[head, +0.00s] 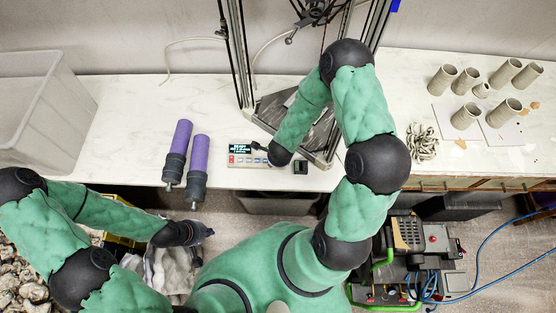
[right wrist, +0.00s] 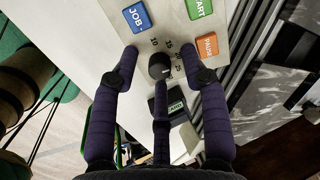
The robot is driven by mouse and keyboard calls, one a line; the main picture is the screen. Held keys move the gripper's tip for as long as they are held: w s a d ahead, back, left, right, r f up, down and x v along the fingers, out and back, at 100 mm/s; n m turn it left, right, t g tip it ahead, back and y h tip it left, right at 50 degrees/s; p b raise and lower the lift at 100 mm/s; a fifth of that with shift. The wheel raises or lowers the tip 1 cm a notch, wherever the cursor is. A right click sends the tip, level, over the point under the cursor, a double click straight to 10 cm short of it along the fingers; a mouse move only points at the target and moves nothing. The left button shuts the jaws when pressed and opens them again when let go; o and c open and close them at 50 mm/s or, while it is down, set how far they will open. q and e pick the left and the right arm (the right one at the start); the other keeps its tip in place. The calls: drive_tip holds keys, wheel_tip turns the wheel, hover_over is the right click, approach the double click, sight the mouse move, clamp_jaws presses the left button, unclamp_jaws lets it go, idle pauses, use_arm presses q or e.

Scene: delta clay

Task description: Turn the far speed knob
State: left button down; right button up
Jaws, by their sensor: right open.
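The control panel (head: 234,148) lies near the front edge of the white table, with a lit display and a row of buttons. In the right wrist view, a black round speed knob (right wrist: 160,66) sits on the panel (right wrist: 172,22) with dial numbers beside it. My right gripper (right wrist: 159,52) is open, with its dark fingers around the knob and gaps at both sides; I cannot tell if any finger touches it. In the head view its fingers (head: 258,147) reach over the panel, and my arm hides part of it. My left gripper (head: 196,233) hangs in front of the table, away from the panel.
Two purple cartridges (head: 199,152) lie left of the panel. A small black box (head: 300,167) sits right of it. The printer frame (head: 240,60) rises behind. A grey bin (head: 45,110) stands left; clay cups (head: 467,115) stand right. JOB, START and PAUSE buttons lie near my right fingers.

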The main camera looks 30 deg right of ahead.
clamp_jaws()
drive_tip(key=shift+n+p, duration=0.3)
idle(0.6)
drive_tip(key=n+p, duration=0.2)
drive_tip(key=n, duration=0.1)
drive_tip(key=shift+r+p, duration=0.15)
drive_tip(key=shift+p, duration=0.2)
drive_tip(key=shift+n+p, duration=1.4)
drive_tip(key=shift+n, duration=0.7)
